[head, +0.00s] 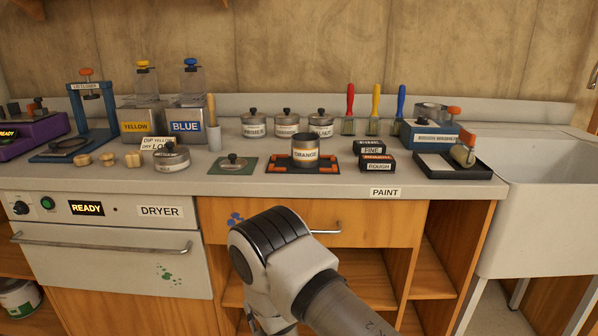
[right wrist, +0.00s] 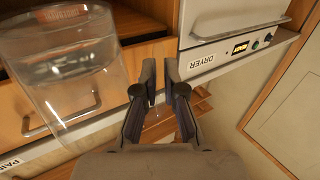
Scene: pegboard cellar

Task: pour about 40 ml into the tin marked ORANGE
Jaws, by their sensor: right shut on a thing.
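The tin marked ORANGE (head: 305,155) stands upright on a black pad with orange corner pieces (head: 277,165) on the counter. Its top looks dark and open. A clear glass vessel (right wrist: 60,75) holding clear liquid fills the left of the right wrist view, tilted in that picture. My right gripper (right wrist: 161,72) is shut with a narrow gap between its fingers, beside the vessel and in front of the cabinet. The vessel is the held thing, though the point of grip cannot be made out. In the head view, my arm hides the right gripper. My left gripper is out of view.
A round lidded tin (head: 171,158) and a green mat with a lid (head: 236,164) are left of the ORANGE tin. Small black FINE and ROUGH boxes (head: 375,163) are right of it. Lidded tins (head: 286,125) stand behind. The drawer handle (head: 325,231) sticks out below.

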